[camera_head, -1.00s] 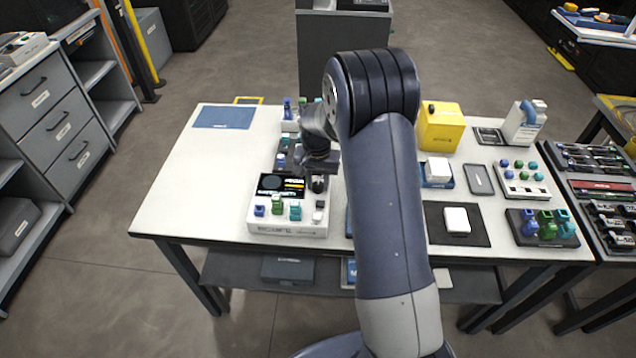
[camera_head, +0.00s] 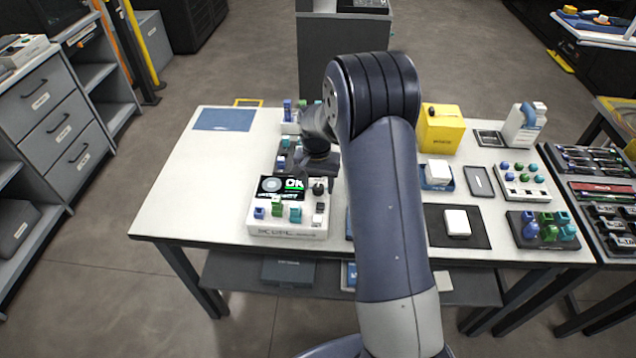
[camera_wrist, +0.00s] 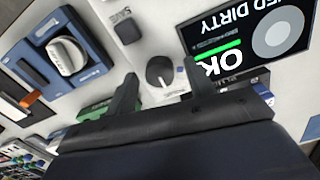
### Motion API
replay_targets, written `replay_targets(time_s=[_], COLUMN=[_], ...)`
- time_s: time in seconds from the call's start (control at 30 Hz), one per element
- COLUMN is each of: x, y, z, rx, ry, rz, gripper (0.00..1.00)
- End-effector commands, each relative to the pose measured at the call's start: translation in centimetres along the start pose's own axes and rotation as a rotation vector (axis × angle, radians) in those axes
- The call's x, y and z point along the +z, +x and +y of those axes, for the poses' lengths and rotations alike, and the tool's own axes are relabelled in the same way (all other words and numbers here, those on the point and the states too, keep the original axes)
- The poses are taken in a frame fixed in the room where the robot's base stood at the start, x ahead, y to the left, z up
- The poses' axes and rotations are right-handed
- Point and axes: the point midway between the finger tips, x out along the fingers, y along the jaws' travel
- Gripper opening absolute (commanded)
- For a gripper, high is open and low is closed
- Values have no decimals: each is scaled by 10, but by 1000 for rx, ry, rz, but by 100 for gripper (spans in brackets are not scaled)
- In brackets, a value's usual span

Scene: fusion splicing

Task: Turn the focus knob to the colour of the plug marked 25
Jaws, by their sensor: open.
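The white inspection device (camera_head: 286,231) stands at the front of the table. The dark round focus knob (camera_head: 319,187) is right of the screen; in the wrist view the knob (camera_wrist: 160,72) has a pale pointer mark. Blue (camera_head: 259,212), green (camera_head: 277,206) and teal (camera_head: 295,213) plugs stand along the device's front. No number 25 is legible. My gripper (camera_head: 319,168) is open and empty above the knob, its fingers apart from it.
A "SAVE" button (camera_wrist: 127,31) sits beside the knob. A blue holder with a white knob-like part (camera_wrist: 66,56) lies close by. A yellow box (camera_head: 440,130), a black mat (camera_head: 440,238) and a rack of coloured plugs (camera_head: 520,183) occupy the right; the table's left is mostly clear.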

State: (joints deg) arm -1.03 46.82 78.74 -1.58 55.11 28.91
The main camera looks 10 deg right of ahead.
Motion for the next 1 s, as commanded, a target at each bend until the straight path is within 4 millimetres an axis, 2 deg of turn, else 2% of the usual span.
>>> replay_targets(time_s=[0.17,0.27,0.7,0.83,1.0], x=[0,-1,-1,0,0], y=[-2,-12,-93,-104,-108], z=[0,0,0,0,0], rx=[0,-1,-2,-1,0], ry=[0,0,0,0,0], rz=[1,3,3,1,0], gripper=[51,51,51,51,51])
